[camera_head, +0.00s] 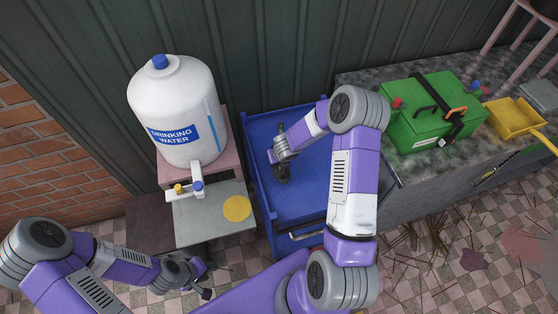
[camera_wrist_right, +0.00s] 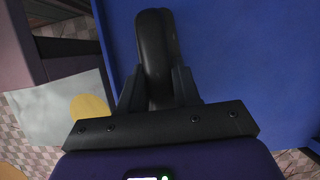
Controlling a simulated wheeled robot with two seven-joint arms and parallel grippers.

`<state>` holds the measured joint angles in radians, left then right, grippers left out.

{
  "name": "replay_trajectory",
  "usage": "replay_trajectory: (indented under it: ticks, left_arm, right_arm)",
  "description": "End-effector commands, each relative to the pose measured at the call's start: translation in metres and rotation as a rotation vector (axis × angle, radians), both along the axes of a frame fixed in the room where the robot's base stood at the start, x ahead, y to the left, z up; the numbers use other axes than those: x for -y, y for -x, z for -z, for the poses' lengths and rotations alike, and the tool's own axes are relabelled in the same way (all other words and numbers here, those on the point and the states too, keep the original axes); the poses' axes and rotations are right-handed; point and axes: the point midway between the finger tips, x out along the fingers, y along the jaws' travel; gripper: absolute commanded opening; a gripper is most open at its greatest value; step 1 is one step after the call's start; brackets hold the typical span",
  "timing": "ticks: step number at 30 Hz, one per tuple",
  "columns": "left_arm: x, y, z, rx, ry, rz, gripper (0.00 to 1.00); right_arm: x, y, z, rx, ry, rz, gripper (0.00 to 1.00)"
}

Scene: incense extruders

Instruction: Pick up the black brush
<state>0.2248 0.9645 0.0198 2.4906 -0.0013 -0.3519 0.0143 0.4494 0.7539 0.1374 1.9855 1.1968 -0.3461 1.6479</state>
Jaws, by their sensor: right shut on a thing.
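The black brush (camera_wrist_right: 154,45) shows in the right wrist view as a long, dark, rounded handle between the two fingers. My right gripper (camera_wrist_right: 158,88) is shut on it, over the blue surface. In the head view my right gripper (camera_head: 281,165) is inside the blue tray-like cart (camera_head: 310,200), near its left side. The dark brush there is hard to tell from the dark fingers, and its lower part is hidden. My left gripper (camera_head: 205,280) is open and empty at the lower left, over the tiled floor.
A white drinking-water jug (camera_head: 172,95) with a tap stands left of the cart. Below it is a pale board (camera_head: 205,220) with a yellow disc (camera_head: 237,208). The cart's right part is mostly clear.

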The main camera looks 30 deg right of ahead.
Motion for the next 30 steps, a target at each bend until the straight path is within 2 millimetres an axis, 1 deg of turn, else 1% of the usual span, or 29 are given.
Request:
replay_trajectory:
  ticks: [1, 3, 5, 9, 15, 20, 21, 24, 27, 30]
  left_arm:
    - [0.0, 0.0, -0.007, 0.0, 0.0, 0.0, 0.36]
    - [0.0, 0.0, -0.008, 0.0, 0.0, 0.0, 0.36]
    - [0.0, 0.0, 0.004, 0.001, 0.0, 0.001, 0.36]
    - [0.0, 0.0, 0.023, -0.001, 0.0, 0.0, 0.36]
    - [0.0, 0.0, 0.04, 0.0, 0.0, 0.0, 0.36]
    - [0.0, 0.0, 0.051, 0.0, 0.0, 0.0, 0.36]
    - [0.0, 0.0, 0.046, 0.0, 0.0, 0.0, 0.36]
    - [0.0, 0.0, 0.027, 0.0, 0.0, 0.0, 0.36]
    - [0.0, 0.0, 0.013, 0.001, 0.0, 0.0, 0.36]
    - [0.0, 0.0, -0.002, 0.0, 0.0, 0.0, 0.36]
  right_arm:
    - [0.0, -0.001, -0.013, 0.003, 0.001, 0.0, 0.0]
    - [-0.001, 0.002, -0.021, 0.001, 0.0, -0.001, 0.0]
    - [-0.003, 0.015, -0.013, -0.002, -0.001, 0.0, 0.0]
    - [-0.008, 0.047, -0.011, -0.002, 0.0, 0.0, 0.0]
    - [-0.018, 0.088, -0.012, -0.001, 0.0, -0.001, 0.0]
    - [-0.024, 0.118, -0.013, 0.0, 0.0, 0.0, 0.0]
    - [-0.025, 0.124, -0.015, -0.007, 0.001, 0.0, 0.0]
    - [-0.025, 0.134, -0.019, -0.015, 0.004, 0.0, 0.0]
    - [-0.028, 0.144, -0.02, -0.014, 0.003, 0.0, 0.0]
    - [-0.031, 0.15, -0.022, -0.006, -0.003, -0.001, 0.0]
